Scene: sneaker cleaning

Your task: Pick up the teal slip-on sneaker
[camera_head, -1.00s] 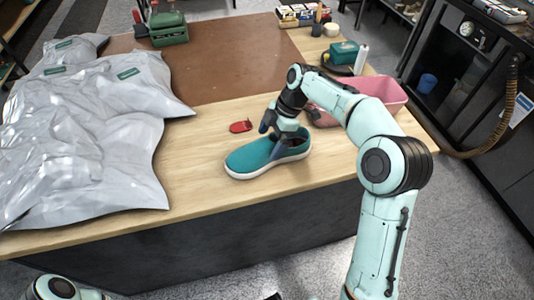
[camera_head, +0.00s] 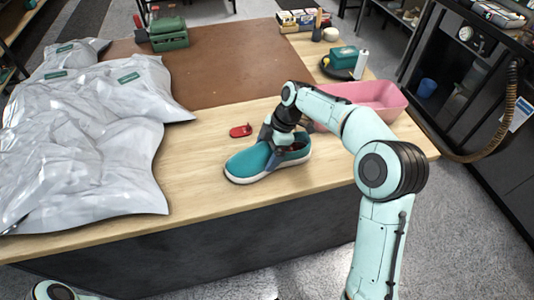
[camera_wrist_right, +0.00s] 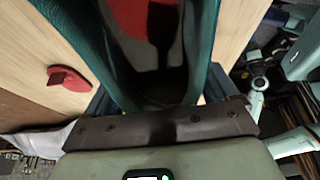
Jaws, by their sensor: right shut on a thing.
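The teal slip-on sneaker (camera_head: 248,163) has a white sole and stands upright on the wooden tabletop, toe to the left in the head view. My right gripper (camera_head: 273,156) is over its opening from above, shut on the shoe, one finger showing against its near side. In the right wrist view the teal upper (camera_wrist_right: 206,45) runs up both sides of a red and grey inside, with blue-grey fingers flanking it. The sole seems to rest on the table. At the lower left of the head view only part of my left arm shows, not its gripper.
A small red object (camera_head: 240,130) lies just behind the sneaker. A pink bin (camera_head: 385,98) stands to the right, behind my right arm. Crumpled silvery bags (camera_head: 90,150) cover the table's left side. A brown mat (camera_head: 225,62) lies at the back with a green box (camera_head: 169,35).

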